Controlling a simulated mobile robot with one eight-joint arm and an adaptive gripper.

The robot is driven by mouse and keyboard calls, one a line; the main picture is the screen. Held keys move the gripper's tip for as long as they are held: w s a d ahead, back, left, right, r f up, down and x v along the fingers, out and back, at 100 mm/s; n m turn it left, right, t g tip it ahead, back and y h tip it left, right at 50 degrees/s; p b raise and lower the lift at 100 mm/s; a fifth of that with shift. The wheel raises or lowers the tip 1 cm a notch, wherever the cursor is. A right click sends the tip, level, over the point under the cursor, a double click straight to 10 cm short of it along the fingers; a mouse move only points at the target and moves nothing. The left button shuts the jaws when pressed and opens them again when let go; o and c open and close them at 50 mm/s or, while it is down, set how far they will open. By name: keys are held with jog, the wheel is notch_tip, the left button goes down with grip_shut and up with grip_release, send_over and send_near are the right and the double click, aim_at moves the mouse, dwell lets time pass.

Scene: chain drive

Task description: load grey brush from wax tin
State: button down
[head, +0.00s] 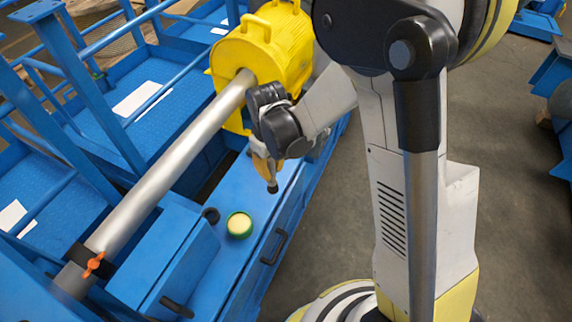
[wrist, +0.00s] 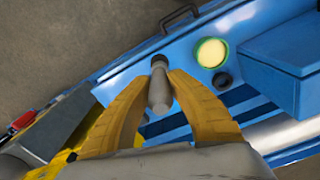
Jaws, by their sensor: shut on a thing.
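My gripper (head: 267,168) has yellow fingers and is shut on the grey brush (wrist: 159,92). The brush points down, and its dark end (head: 272,188) shows below the fingers in the head view. The wax tin (head: 239,225) is a round green tin, open, with pale yellow wax. It stands on the blue bench top, below and left of the gripper in the head view. In the wrist view the tin (wrist: 212,52) is up and to the right of the brush, with a clear gap between them. The fingers hide part of the brush.
A small dark round piece (head: 210,215) sits beside the tin. A raised blue box (head: 180,255) stands left of it. A long metal shaft (head: 165,165) runs to a yellow housing (head: 262,50) behind the gripper. A dark handle (head: 273,247) is on the bench's near side.

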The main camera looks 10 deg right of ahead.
jog(key=s+a+b, duration=0.2)
jog(key=s+a, duration=0.4)
jog(key=a, duration=0.6)
notch_tip(320, 180, down, 6)
jog(key=b, duration=0.4)
jog(key=shift+w, duration=0.15)
jog(key=shift+f+b, duration=0.6)
jog(key=shift+b, duration=0.15)
dwell(1.0)
jog(key=shift+r, duration=0.1)
dwell(0.4)
notch_tip(320, 180, up, 7)
jog(key=p, duration=0.5)
dwell(0.7)
